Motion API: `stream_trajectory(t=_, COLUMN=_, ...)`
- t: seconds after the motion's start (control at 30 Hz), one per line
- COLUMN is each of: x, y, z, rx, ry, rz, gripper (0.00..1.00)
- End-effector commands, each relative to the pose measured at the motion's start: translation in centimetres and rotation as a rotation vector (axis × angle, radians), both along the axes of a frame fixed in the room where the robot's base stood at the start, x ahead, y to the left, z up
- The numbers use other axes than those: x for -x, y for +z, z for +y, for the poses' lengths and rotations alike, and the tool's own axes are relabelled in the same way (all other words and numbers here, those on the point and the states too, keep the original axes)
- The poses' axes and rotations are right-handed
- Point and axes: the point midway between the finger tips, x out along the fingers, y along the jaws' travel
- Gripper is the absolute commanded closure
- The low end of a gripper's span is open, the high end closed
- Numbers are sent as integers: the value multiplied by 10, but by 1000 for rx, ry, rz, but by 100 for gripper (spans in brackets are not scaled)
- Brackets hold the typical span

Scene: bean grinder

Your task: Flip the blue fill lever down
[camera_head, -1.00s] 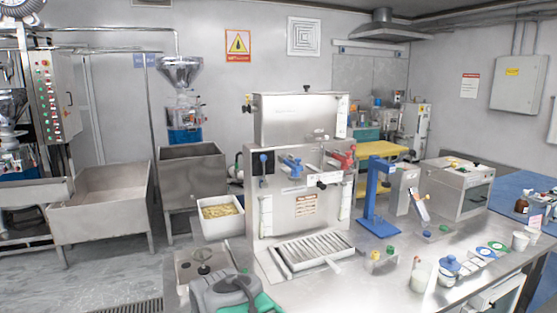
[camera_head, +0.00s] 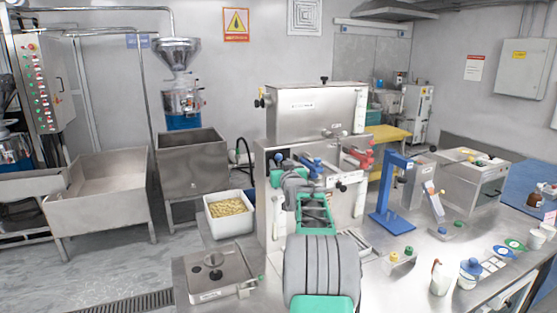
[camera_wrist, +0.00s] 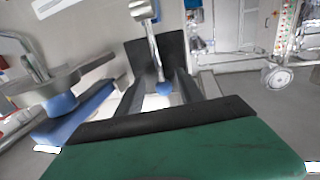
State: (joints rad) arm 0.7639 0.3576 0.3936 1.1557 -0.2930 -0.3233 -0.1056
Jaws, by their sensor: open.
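The steel filling machine (camera_head: 318,112) stands on the bench in the middle of the head view. My gripper (camera_head: 283,165) is at the left of its front, partly covering it. A small blue knob (camera_head: 279,157) shows by the gripper's tip. In the wrist view, my gripper (camera_wrist: 156,55) is open, with two dark fingers apart. A metal lever with a round blue knob (camera_wrist: 163,88) lies between the fingers. I cannot tell whether either finger touches it. A second, wider blue handle (camera_head: 312,163) is on the machine just right of the gripper, and shows in the wrist view (camera_wrist: 75,115).
A red handle (camera_head: 358,157) is further right on the machine. A blue stand (camera_head: 393,190) is right of it. A white bin of yellow pieces (camera_head: 228,212) and a steel box with a round knob (camera_head: 214,270) are at the left. My arm covers the bench's front middle.

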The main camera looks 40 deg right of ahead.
Motion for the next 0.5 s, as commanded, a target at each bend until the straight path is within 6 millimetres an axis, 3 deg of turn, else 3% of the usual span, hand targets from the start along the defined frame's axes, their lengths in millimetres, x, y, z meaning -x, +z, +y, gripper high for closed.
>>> stream_trajectory(t=0.37, x=-11, y=0, z=-2, rx=0, ry=4, rz=0, gripper=56)
stream_trajectory(t=0.5, x=-11, y=0, z=-2, rx=0, ry=4, rz=0, gripper=67)
